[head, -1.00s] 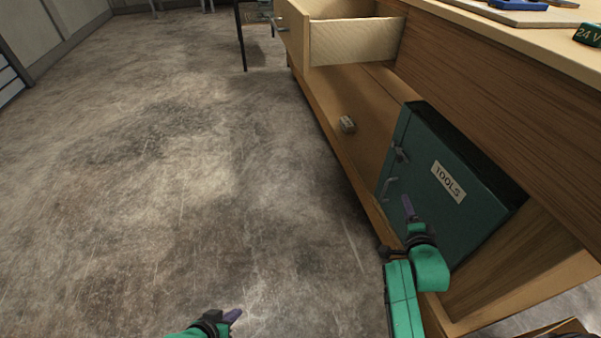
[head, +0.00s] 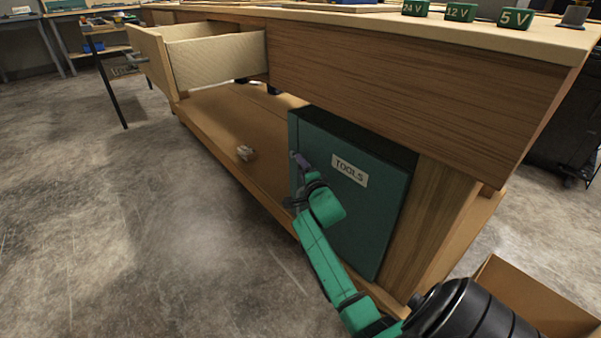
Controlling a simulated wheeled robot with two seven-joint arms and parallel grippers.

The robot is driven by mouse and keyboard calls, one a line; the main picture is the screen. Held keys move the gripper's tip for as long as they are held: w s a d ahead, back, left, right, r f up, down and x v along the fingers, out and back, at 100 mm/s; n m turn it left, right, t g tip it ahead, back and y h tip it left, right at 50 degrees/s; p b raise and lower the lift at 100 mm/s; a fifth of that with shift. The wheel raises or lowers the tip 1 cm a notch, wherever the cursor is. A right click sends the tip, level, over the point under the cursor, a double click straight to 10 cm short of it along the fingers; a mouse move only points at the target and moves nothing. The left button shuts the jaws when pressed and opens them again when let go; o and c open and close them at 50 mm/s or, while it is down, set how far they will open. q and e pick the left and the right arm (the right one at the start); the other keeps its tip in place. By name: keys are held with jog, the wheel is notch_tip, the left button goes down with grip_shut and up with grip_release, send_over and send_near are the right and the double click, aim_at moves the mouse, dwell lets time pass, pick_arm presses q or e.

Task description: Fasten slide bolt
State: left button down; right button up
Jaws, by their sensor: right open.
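The dark green tool cabinet (head: 372,218) with a white TOOLS label (head: 350,170) stands on the low shelf under the bench. Its door looks closed. My left gripper is out of view.
A wooden drawer (head: 215,58) stands open at the left of the bench. A small pale block (head: 245,153) lies on the low shelf (head: 215,120). Green voltage blocks (head: 460,12) stand on the bench top. An open cardboard box (head: 535,305) is at lower right. The floor at left is clear.

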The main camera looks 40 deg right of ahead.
jog(key=shift+w+d, duration=0.25)
jog(key=shift+w, duration=0.3)
grip_shut()
dwell(1.0)
